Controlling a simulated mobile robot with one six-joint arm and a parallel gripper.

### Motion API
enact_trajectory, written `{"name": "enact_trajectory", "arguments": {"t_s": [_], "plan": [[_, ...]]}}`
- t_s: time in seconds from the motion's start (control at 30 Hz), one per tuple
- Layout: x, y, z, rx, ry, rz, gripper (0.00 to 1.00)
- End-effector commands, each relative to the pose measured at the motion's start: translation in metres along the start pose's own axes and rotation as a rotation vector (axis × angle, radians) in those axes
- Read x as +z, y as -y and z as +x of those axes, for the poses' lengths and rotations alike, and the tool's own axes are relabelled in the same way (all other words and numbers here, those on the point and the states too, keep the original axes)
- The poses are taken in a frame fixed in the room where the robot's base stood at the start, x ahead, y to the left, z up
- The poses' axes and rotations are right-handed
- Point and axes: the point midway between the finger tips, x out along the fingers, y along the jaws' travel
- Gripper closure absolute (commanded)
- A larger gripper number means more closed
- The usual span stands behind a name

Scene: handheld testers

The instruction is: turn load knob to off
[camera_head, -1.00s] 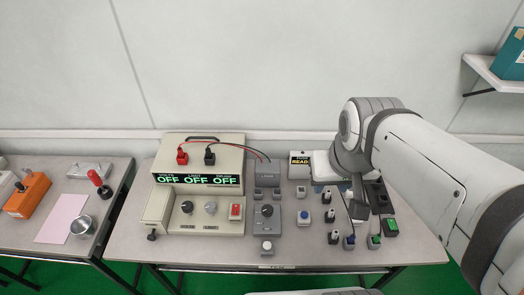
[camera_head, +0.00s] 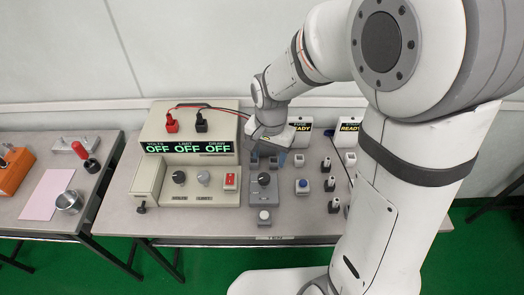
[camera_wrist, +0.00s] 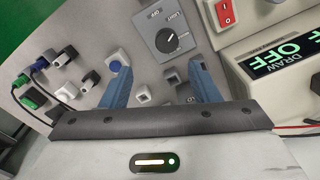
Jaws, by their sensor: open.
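The load knob (camera_head: 264,179) is a dark round knob on a small grey box (camera_head: 265,196) at the front middle of the table. In the wrist view the knob (camera_wrist: 166,40) shows at the top centre, on a grey face with OFF and LIGHT lettering. Its white mark does not point at OFF. My gripper (camera_head: 281,159) is behind the box and to its right, above the table. In the wrist view its blue fingers (camera_wrist: 161,80) are spread apart with nothing between them, and the knob lies beyond their tips.
A beige power supply (camera_head: 190,125) with displays reading OFF stands left of the box, with a red switch (camera_head: 230,181) on its lower panel. Small switches and connectors (camera_head: 326,166) stand to the right. My arm covers the table's right side. Bare table shows in front.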

Motion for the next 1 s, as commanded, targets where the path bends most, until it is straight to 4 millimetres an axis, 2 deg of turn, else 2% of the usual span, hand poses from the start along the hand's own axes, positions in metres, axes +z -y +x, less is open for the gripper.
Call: {"name": "enact_trajectory", "arguments": {"t_s": [0.03,0.17,0.27,0.6,0.77,1.0], "plan": [[0.0,0.006,0.011,0.007,0.008,0.012,0.44],[0.001,0.013,0.024,0.015,0.015,0.036,0.44],[0.001,0.013,0.034,0.017,0.018,0.041,0.44],[0.002,0.012,0.085,0.017,0.017,0.039,0.44],[0.002,0.012,0.097,0.016,0.016,0.038,0.44],[0.002,0.013,0.099,0.014,0.015,0.037,0.44]]}}
